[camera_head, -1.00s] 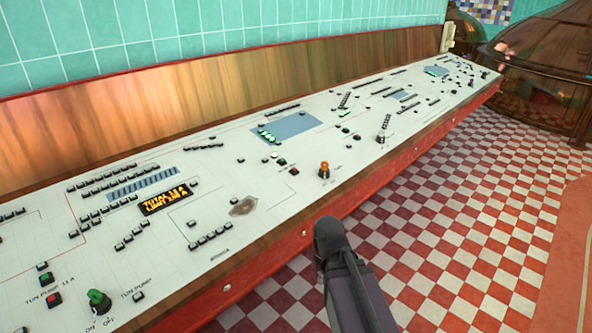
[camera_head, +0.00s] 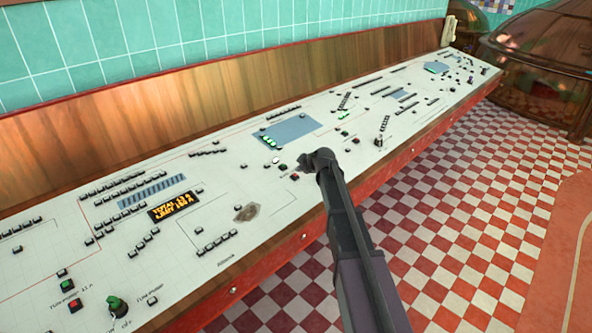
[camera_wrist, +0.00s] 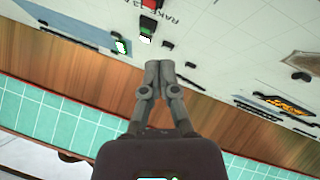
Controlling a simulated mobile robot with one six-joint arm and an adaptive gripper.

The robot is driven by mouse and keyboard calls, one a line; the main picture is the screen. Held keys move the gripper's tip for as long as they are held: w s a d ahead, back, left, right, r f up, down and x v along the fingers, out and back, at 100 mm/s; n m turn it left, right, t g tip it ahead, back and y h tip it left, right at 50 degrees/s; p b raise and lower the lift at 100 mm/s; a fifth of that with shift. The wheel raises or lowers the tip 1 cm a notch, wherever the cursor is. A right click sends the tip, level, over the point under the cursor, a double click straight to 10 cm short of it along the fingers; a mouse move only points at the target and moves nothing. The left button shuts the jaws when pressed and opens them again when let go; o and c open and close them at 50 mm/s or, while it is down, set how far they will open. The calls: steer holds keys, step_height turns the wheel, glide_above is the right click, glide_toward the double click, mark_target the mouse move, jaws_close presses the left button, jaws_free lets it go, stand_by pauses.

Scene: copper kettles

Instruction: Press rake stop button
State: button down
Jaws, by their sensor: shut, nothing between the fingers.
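The red button (camera_head: 295,177) sits on the pale console just left of my arm's end; it also shows at the top edge of the wrist view (camera_wrist: 150,4), beside lettering that starts with RAKE. A dark green button (camera_head: 283,167) is close to it, and also appears in the wrist view (camera_wrist: 147,29). My gripper (camera_wrist: 163,65) is shut and empty, its fingertips together over the console's back edge in the wrist view, apart from the red button in the picture. In the head view my arm hides the fingertips. I cannot tell their height above the panel.
The sloping console (camera_head: 215,180) holds many small black buttons and an amber display (camera_head: 175,205). A lit white button (camera_head: 276,160) is near the green one. A wooden backboard (camera_head: 200,100) rises behind. A copper kettle (camera_head: 545,60) stands far right. The checkered floor is clear.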

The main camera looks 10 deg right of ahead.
step_height(320, 180, up, 3)
steer(key=n+t, duration=0.1)
steer(key=t, duration=0.1)
glide_above(295, 176)
steer(key=s+d, duration=0.2)
steer(key=shift+w+r+p, duration=0.1)
steer(key=shift+r+p, duration=0.05)
steer(key=shift+p, duration=0.25)
steer(key=shift+a+f, duration=0.1)
steer(key=shift+f, duration=0.1)
steer(key=f+b, duration=0.2)
steer(key=w+f+b, duration=0.1)
steer(key=f+b, duration=0.2)
steer(key=a+f+b, duration=0.1)
steer(key=f+b, duration=0.1)
steer(key=b, duration=0.1)
steer(key=shift+w+f, duration=0.15)
steer(key=shift+f, duration=0.2)
steer(key=shift+f+b, duration=0.3)
steer(key=shift+w+a+f+b, duration=0.1)
steer(key=shift+w+f+b, duration=0.1)
steer(key=shift+f+b, duration=0.55)
stand_by(1.5)
steer(key=shift+r, duration=0.1)
stand_by(0.4)
steer(key=shift+s+r+p, duration=0.15)
steer(key=shift+r+p, duration=0.55)
steer(key=shift+p, duration=0.1)
